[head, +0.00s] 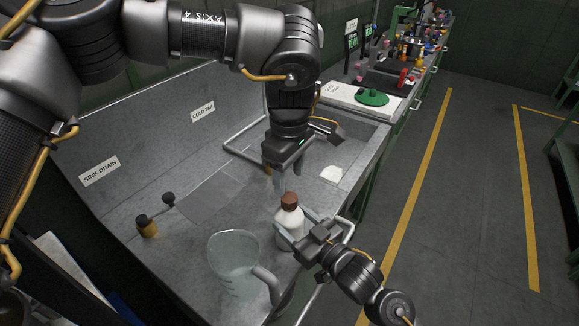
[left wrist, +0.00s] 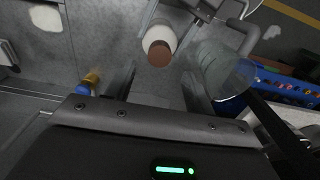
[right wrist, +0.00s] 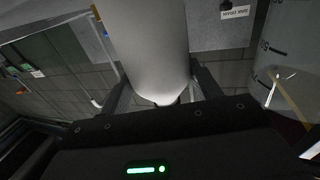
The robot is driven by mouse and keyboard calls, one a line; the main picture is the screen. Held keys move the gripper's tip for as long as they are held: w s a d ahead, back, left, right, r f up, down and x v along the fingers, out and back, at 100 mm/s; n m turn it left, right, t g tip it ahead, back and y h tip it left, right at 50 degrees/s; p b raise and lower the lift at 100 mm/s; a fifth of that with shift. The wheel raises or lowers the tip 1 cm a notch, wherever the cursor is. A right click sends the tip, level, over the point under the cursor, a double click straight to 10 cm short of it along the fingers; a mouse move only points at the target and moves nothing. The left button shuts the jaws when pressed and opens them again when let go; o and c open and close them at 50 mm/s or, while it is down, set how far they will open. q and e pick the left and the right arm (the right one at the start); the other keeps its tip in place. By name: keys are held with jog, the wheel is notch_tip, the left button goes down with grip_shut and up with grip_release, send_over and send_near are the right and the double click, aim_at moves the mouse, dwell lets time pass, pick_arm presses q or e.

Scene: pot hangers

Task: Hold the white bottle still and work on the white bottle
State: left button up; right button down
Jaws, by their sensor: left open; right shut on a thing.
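The white bottle (head: 288,226) with a brown cap (head: 290,200) stands upright near the front edge of the grey sink unit. My right gripper (head: 297,230) is shut on the bottle's body from the front right. In the right wrist view the white bottle (right wrist: 150,45) fills the space between the fingers. My left gripper (head: 283,180) points down, open and empty, above and slightly behind the bottle. In the left wrist view the brown cap (left wrist: 159,53) shows just beyond and between the open fingertips (left wrist: 161,73), apart from them.
A clear jug (head: 232,262) with a handle stands left of the bottle, close to my right gripper. A brass fitting (head: 147,227) with a dark knob is further left. A white item (head: 331,174) lies behind. A bent metal pipe (head: 243,140) is at the back.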

aim_at(290, 198)
pick_arm(q)
jog(key=shift+f, duration=3.15)
jog(key=c, duration=1)
jog(key=n, duration=1)
jog(key=o, duration=1.1)
jog(key=shift+c, duration=0.2)
